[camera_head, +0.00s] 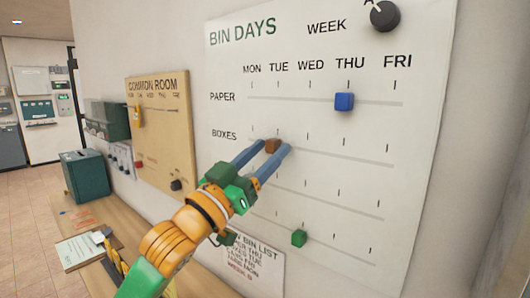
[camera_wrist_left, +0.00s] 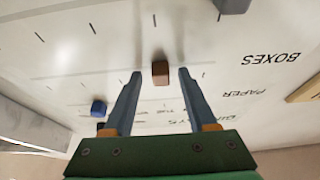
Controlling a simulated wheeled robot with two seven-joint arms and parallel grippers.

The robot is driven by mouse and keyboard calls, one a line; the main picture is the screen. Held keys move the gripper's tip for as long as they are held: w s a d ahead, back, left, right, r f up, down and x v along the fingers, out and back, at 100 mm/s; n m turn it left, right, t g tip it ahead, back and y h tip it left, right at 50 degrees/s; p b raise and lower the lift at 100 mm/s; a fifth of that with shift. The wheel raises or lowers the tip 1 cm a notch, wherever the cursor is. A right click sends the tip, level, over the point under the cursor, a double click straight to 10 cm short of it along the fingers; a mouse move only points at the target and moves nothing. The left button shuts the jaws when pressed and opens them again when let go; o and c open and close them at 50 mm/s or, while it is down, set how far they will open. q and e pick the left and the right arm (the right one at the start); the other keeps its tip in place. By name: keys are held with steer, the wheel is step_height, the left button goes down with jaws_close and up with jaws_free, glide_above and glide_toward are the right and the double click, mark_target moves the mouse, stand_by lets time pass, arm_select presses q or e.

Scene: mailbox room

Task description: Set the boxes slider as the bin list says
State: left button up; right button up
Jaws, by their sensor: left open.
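The boxes slider, a small brown block (camera_head: 273,146), sits on the BOXES row of the white BIN DAYS board (camera_head: 230,75), at about the TUE column. It also shows in the left wrist view (camera_wrist_left: 160,73). My left gripper (camera_head: 276,147) is open, with one finger on each side of the block; a gap shows on both sides in the wrist view. The bin list (camera_head: 252,258) is a paper below the board, partly hidden by my left arm; its small text is not clearly readable. My right gripper is not in view.
A blue slider (camera_head: 344,102) sits at about THU on the PAPER row, and a green slider (camera_head: 298,238) on a lower row. A dark WEEK knob (camera_head: 385,16) is at top right. Left are the COMMON ROOM board (camera_head: 160,110) and a shelf with a teal box (camera_head: 86,175).

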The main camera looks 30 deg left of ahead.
arm_select(q)
steer(key=shift+a, duration=0.2)
steer(key=shift+f, duration=0.15)
steer(key=b+v, duration=0.5)
steer(key=v, duration=0.2)
